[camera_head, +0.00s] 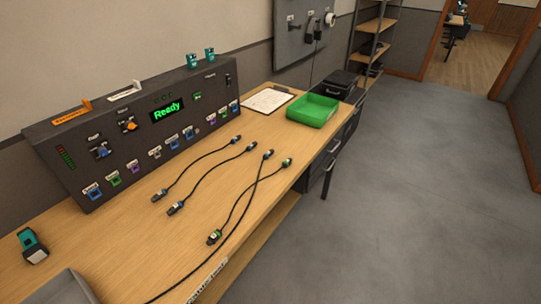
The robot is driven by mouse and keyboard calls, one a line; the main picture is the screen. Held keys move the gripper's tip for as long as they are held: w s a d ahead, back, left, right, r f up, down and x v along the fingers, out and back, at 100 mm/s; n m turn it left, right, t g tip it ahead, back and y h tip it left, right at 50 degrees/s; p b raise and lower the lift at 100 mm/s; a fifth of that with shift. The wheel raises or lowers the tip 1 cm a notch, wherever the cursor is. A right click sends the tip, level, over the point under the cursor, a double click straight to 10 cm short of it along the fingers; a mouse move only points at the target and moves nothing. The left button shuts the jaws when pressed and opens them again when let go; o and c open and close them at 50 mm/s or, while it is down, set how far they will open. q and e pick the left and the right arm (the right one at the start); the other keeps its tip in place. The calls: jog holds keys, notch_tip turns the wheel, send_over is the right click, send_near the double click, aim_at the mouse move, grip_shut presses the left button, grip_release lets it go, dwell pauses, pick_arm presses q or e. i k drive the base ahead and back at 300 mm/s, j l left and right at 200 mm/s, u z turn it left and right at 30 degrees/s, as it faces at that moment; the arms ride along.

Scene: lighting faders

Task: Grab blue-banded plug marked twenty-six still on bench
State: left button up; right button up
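Several black cables with plugs lie on the wooden bench (120,250). One cable runs from a plug (159,195) to a far plug (238,138). A second runs from a plug with a bluish band (175,208) to another far plug (251,146). A third has a green-banded plug (215,237) at its near end and another green-banded plug (287,162) at its far end or on a crossing cable; which cannot be told. One more plug (268,154) lies close by. Plug numbers are too small to read. Neither gripper is in view.
A dark console (60,150) with coloured sockets and a green "Ready" display stands along the wall. A green tray (313,111) and a clipboard (267,100) lie at the far end. A teal-and-black device (33,246) sits near left. Bare bench surrounds the cables.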

aim_at(269, 153)
jog(key=i+l+u, duration=0.1)
jog(key=l, duration=0.25)
jog(key=i+l+u, duration=0.15)
jog(key=i+l, duration=0.15)
jog(key=i+l+u, duration=0.1)
jog(key=l, duration=0.4)
jog(key=i, duration=0.1)
